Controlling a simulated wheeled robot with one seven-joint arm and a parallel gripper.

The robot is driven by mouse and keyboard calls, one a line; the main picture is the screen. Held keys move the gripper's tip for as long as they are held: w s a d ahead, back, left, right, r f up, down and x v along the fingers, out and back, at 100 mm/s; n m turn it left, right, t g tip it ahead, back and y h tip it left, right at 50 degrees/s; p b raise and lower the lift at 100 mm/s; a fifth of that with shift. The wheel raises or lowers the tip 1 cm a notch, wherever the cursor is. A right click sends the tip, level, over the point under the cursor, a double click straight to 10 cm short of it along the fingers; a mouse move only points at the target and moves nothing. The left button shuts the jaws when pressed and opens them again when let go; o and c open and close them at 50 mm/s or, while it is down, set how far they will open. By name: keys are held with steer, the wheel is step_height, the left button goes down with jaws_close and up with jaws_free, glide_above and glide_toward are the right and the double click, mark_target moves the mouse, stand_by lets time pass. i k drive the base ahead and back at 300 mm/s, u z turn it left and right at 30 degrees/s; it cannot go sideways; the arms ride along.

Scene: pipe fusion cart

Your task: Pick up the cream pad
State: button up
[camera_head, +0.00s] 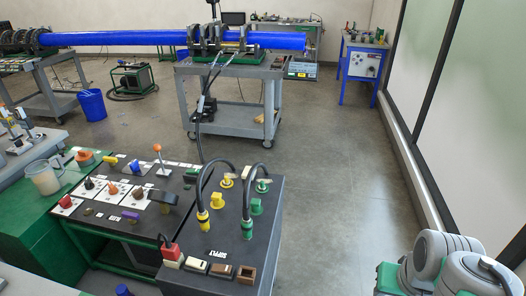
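A small cream pad (197,264) lies at the front edge of the black-topped panel, in a row between a red block (172,252) and a brown block (221,270). Its top is pale and it seems to sit in a darker frame; finer detail is too small to tell. Nothing covers it. Grey and green rounded links of my arm show at the lower right, well to the right of the pad and apart from the panel. My gripper is not seen.
Two black hoses arch above the panel between yellow and green fittings (203,215), behind the pad. A brown open box (246,272) stands at the row's right end. Grey floor (335,220) is clear right of the panel. A cart (232,118) with a blue pipe (120,38) stands behind.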

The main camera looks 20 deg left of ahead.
mark_target(245, 173)
steer(key=i, duration=2.85)
steer(key=u, duration=4.75)
steer(key=i, duration=0.5)
steer(key=z, duration=0.05)
